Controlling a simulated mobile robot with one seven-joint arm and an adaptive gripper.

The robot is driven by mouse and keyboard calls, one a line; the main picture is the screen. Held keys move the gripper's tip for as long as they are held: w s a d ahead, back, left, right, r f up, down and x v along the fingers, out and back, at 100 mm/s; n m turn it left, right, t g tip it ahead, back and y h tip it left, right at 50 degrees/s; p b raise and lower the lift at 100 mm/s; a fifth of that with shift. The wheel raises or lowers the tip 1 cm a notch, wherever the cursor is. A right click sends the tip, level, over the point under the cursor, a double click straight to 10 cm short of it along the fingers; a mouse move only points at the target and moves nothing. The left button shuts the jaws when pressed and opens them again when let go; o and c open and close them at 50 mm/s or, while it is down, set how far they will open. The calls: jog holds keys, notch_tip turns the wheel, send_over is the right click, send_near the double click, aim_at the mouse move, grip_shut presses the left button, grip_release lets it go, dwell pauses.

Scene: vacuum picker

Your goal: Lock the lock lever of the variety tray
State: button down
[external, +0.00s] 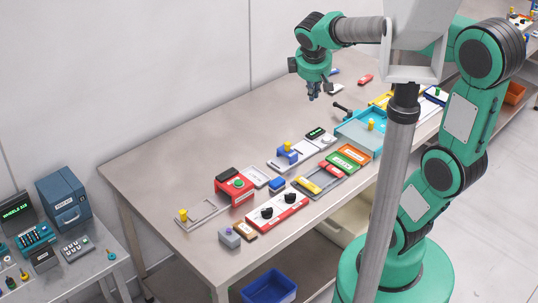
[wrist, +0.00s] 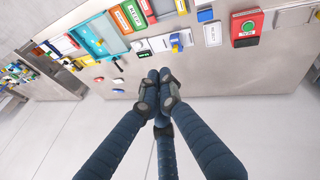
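A teal tray (external: 352,134) on the long steel table looks like the variety tray, but I cannot read a label on it. It holds a yellow piece. A black lever (external: 342,108) sticks out at its back left edge and is likely the lock lever; I cannot tell its lock state. The tray also shows at upper left in the wrist view (wrist: 88,42), with the dark lever (wrist: 117,65) beside it. My gripper (external: 313,96) hangs above the table, behind and left of the tray, touching nothing. Its fingertips (wrist: 161,88) meet with nothing visible between them.
In front of the tray lie orange and green labelled pieces (external: 348,158), a red-and-white panel with black knobs (external: 275,211) and a red box with a green button (external: 236,186). A red piece (external: 365,78) lies behind. The table's back left area is bare.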

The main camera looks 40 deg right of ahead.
jog(key=w+d+f+n+g+h+b, duration=0.25)
jog(key=w+d+f+n+h, duration=0.45)
jog(key=w+d+f, duration=1.55)
jog(key=n, duration=0.6)
send_near(331, 120)
jog(key=shift+g+y, duration=0.3)
jog(key=shift+g, duration=0.05)
jog(key=r, duration=0.1)
jog(key=a+r, duration=0.2)
jog(key=r, duration=0.1)
jog(key=shift+w+b, duration=0.3)
jog(key=shift+w, duration=0.05)
jog(key=shift+x, duration=0.8)
jog(key=b+x, duration=0.2)
jog(key=x, duration=0.6)
jog(key=shift+d+f, duration=0.2)
jog(key=shift+f, duration=0.1)
jog(key=shift+d+r+b, duration=0.15)
jog(key=shift+d+b, duration=0.1)
jog(key=shift+d, duration=0.3)
jog(key=shift+d+r+b, duration=0.2)
jog(key=shift+d, duration=0.35)
jog(key=shift+d+r, duration=0.2)
jog(key=shift+d, duration=0.6)
